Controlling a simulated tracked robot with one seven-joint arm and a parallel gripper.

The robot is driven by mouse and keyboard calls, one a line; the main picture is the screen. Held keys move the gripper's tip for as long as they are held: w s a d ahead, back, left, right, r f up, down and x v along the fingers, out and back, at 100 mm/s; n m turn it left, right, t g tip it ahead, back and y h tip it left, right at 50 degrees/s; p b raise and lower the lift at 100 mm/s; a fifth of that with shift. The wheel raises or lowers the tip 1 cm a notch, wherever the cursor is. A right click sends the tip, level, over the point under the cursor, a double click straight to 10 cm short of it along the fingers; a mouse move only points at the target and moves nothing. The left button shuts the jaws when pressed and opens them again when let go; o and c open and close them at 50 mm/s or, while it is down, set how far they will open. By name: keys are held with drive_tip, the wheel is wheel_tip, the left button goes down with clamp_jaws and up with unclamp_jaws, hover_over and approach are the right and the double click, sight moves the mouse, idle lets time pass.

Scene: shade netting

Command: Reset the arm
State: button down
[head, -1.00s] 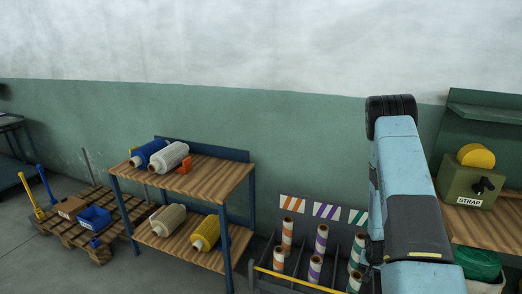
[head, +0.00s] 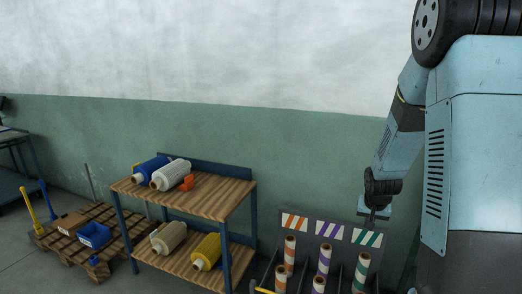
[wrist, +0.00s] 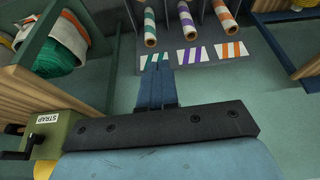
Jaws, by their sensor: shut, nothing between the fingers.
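My arm (head: 400,145) is bent in the head view, with its upper part filling the right side and its forearm hanging down. My gripper (head: 375,215) is at its lower end, in front of the striped label panel. In the wrist view my gripper (wrist: 156,65) has its two fingers together with nothing between them. The fingers point toward the label cards of the roll rack, and I cannot tell how far apart they are from it.
The roll rack (head: 308,272) holds several striped rolls. A wooden-topped shelf (head: 215,200) with film rolls stands left of it, then a pallet (head: 120,215). In the wrist view a green strap box (wrist: 60,135) is at lower left. The wall above the shelf is clear.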

drive_tip(key=a+v, duration=0.2)
drive_tip(key=v, duration=0.9)
drive_tip(key=s+a+r+n, duration=0.1)
drive_tip(key=s+a+r, duration=0.1)
drive_tip(key=s+r, duration=0.3)
drive_tip(key=s+a+r+n+t+y, duration=0.1)
drive_tip(key=s+a+r, duration=0.2)
drive_tip(key=s, duration=0.7)
drive_tip(key=s+a+r+n, duration=0.2)
drive_tip(key=s+a+r, duration=0.1)
drive_tip(key=s+r, duration=0.4)
drive_tip(key=shift+s+a+r+y, duration=0.15)
drive_tip(key=shift+s+a+y, duration=0.15)
drive_tip(key=shift+s, duration=0.5)
